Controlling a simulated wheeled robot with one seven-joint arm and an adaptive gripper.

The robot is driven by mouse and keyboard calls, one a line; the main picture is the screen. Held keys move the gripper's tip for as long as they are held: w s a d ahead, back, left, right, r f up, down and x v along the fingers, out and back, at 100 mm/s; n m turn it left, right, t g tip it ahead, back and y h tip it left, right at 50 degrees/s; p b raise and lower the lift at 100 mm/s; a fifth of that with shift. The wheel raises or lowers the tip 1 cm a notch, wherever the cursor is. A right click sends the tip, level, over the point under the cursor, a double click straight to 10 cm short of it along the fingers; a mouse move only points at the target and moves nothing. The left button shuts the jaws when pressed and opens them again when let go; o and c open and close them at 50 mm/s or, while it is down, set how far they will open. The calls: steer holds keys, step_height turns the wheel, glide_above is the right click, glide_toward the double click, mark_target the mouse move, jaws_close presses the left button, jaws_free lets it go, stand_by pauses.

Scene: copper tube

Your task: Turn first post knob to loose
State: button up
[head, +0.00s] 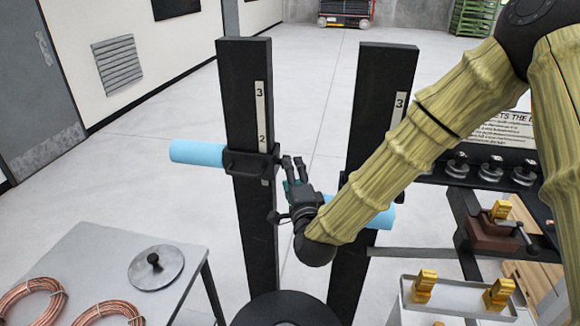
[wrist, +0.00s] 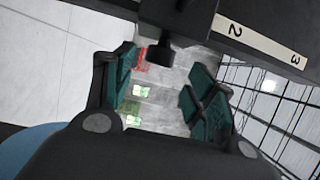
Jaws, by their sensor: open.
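The left black post (head: 247,130) and the right black post (head: 375,110) stand upright with white number scales. A dark clamp (head: 250,162) sits on the left post at the light-blue tube (head: 197,152). In the wrist view a small dark knob (wrist: 160,56) sticks out from a black block beside a post's scale (wrist: 262,42). My gripper (head: 293,162) is open just right of the left post's clamp. Its teal-padded fingers (wrist: 165,66) lie either side of the knob, with visible gaps. I cannot read the knob's setting.
A grey table (head: 105,262) with copper coils (head: 32,296) and a round lidded disc (head: 156,268) stands front left. A tray (head: 455,298) with brass pieces and a vise (head: 492,232) are at the right. My arm covers part of the right post.

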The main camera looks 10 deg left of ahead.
steer(key=shift+v, duration=2.9)
